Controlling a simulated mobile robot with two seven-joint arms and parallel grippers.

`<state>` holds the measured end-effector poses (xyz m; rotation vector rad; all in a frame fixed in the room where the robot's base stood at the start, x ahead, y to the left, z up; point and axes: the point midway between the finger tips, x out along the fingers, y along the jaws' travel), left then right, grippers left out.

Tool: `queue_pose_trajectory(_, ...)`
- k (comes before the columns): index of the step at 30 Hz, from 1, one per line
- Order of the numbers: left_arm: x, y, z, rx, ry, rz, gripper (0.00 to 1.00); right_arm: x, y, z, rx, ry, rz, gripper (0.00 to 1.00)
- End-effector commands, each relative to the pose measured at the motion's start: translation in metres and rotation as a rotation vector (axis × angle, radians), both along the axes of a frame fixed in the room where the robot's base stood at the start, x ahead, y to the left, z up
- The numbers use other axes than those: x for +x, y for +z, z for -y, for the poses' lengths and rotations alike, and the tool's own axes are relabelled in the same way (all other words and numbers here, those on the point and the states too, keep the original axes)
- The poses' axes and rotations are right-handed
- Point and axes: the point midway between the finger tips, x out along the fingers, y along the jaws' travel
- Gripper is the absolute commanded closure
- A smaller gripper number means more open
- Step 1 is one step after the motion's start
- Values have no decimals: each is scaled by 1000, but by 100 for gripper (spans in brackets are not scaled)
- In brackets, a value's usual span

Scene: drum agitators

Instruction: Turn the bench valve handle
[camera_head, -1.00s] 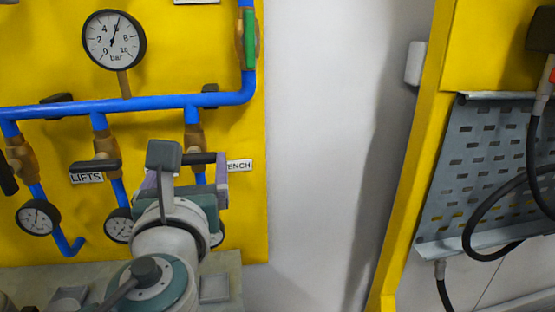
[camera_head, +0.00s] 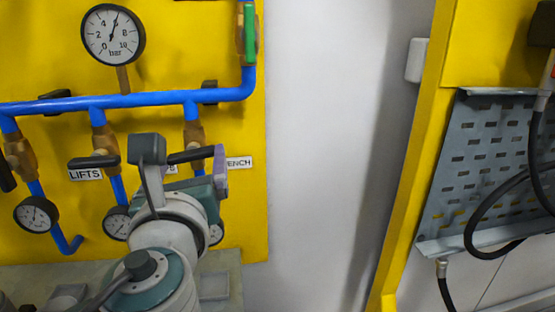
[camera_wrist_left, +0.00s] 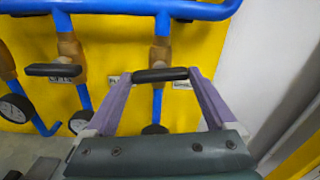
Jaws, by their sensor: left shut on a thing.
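The bench valve handle (camera_head: 190,156) is a black lever on a brass valve on the rightmost blue branch pipe. It slants slightly up to the right in the head view. Its label (camera_head: 238,162) is partly covered and reads "ENCH". My left gripper (camera_head: 194,160) is shut on this handle. In the left wrist view, the gripper's two purple fingers (camera_wrist_left: 160,77) stand at either end of the black handle (camera_wrist_left: 161,75). In the head view one finger is mostly hidden behind my wrist. My right gripper is not in view.
The lifts valve handle (camera_head: 94,162) is close on the left. A large gauge (camera_head: 113,34) stands above the blue manifold pipe (camera_head: 130,101). Small gauges hang below, one (camera_head: 116,224) partly hidden. A green-handled valve (camera_head: 250,33) is at upper right. Bare wall (camera_head: 320,150) lies to the right.

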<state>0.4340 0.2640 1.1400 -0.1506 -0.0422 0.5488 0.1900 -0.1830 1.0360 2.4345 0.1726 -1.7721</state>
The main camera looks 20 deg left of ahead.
Motion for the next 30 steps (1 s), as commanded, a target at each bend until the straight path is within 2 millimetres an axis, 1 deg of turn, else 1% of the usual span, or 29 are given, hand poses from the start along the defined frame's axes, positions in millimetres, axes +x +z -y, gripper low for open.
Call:
queue_pose_trajectory(1,0,-1,0,-33,0,23,66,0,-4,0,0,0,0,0)
queue_pose_trajectory(30,0,-2,0,-812,0,503,66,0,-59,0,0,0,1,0)
